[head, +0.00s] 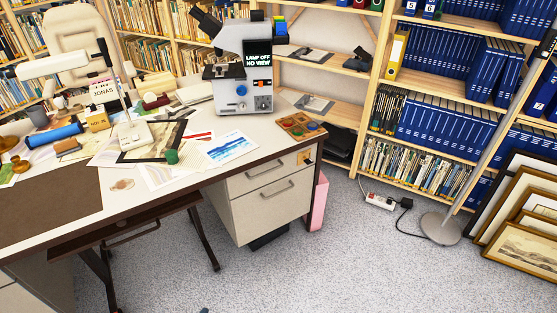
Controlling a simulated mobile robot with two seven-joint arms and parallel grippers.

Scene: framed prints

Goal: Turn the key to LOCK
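A small yellow-orange lock plate (304,157) sits at the upper right of the desk's drawer unit (245,212), beside the top drawer (270,172). A tiny dark part shows on the plate. It is too small to tell the key's shape, which way it points, or any LOCK lettering. Both drawers look closed. Neither of my grippers is clearly in view. A small dark tip shows at the bottom edge, and I cannot tell what it is.
The desk (225,170) holds a microscope (240,75), a wooden tray of coloured discs (299,125), papers and a lamp (55,65). A pink box (318,203) stands beside the drawers. A power strip (380,201) and framed prints (520,215) are right. The grey floor in front is mostly clear.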

